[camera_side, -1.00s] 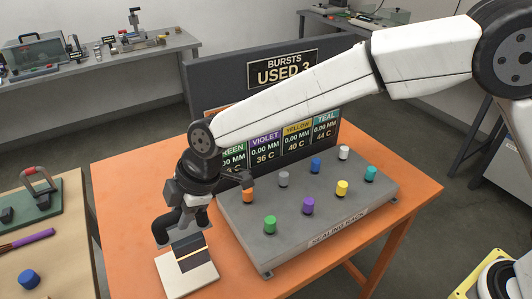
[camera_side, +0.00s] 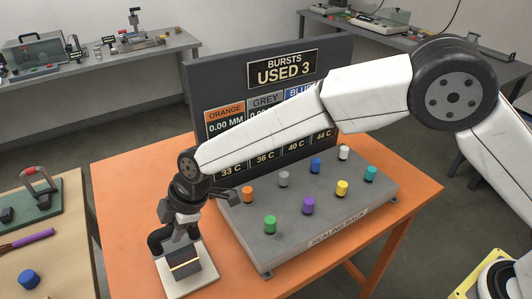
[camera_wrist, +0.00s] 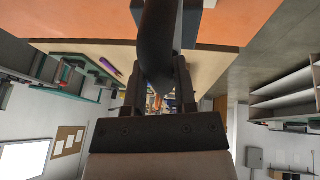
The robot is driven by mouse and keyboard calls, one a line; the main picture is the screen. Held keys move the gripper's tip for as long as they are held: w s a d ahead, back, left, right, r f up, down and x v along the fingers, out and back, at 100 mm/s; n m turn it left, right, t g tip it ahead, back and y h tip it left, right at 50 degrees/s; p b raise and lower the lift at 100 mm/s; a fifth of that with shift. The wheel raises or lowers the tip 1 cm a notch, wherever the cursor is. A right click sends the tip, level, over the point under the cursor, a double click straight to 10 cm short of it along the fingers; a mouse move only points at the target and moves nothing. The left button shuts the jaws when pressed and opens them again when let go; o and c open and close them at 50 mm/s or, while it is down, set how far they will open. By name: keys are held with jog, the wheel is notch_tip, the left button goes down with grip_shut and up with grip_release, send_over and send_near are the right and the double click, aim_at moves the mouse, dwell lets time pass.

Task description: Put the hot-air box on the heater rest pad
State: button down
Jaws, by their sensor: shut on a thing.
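The hot-air box (camera_side: 185,264), a small dark block with a glowing slot along its front, is at the heater rest pad (camera_side: 201,279), a pale square plate on the near left of the orange table. The box is over the pad and looks upright. I cannot tell whether its underside touches the pad. My gripper (camera_side: 178,240) is shut on the top of the box from above. In the wrist view my gripper (camera_wrist: 160,92) shows its fingers, with a dark part between them. The box is hard to make out there.
The grey sealing rack (camera_side: 300,222) with several coloured capped posts stands right of the pad. A dark display board (camera_side: 240,85) reading "USED 3" rises behind it. A wooden bench (camera_side: 60,262) with a blue knob lies to the left.

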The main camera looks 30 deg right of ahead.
jog(key=shift+f, duration=0.45)
jog(key=shift+c, duration=2)
grip_release()
jog(key=v, duration=1.2)
jog(key=shift+d, duration=0.1)
